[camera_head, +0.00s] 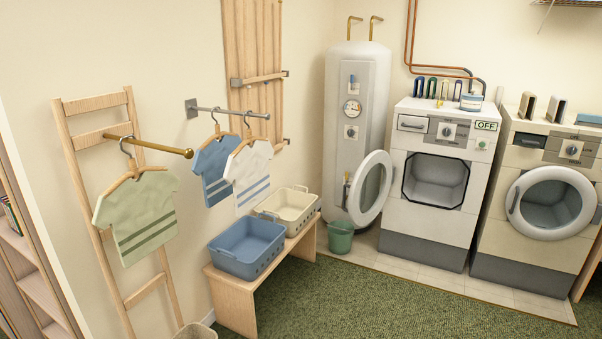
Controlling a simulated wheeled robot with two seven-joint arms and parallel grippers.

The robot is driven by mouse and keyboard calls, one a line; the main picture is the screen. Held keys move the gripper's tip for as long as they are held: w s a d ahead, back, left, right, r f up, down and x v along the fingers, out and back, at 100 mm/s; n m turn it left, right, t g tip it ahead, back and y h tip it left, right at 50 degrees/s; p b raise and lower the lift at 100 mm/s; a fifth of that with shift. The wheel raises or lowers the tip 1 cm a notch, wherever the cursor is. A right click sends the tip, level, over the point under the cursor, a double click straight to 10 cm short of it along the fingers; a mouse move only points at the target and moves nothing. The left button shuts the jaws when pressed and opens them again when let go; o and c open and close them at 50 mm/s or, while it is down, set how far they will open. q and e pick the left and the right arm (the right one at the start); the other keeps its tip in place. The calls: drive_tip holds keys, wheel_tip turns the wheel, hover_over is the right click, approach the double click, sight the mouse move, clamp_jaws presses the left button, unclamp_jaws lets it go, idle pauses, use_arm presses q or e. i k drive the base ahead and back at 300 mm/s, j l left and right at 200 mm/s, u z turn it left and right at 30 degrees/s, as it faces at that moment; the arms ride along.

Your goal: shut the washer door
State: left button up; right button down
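A white washer (430,224) stands at the back, right of the middle, with a dark-edged, empty-looking square opening (436,181) in its front. Its round white door (371,188) with a glass pane is swung wide open to the left, in front of the water tank. A sign on its panel reads OFF (486,126). A second, cream machine (531,247) stands to its right, with a round door (551,203) that looks closed. Neither of my grippers is in view.
A green bucket (340,237) stands on the tiles below the open door, beside the tank (352,95). A wooden bench (238,290) holds a blue basket (246,246) and a cream basket (288,208). Shirts hang at left. The green carpet (370,305) in front is clear.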

sight(359, 218)
drive_tip(key=i+u, duration=0.15)
drive_tip(key=i, duration=0.3)
drive_tip(key=i+l+u, duration=0.15)
drive_tip(key=i, duration=0.25)
drive_tip(key=i+l+u, duration=0.2)
drive_tip(key=i, duration=0.25)
drive_tip(key=i+l+u, duration=0.15)
drive_tip(key=i, duration=0.25)
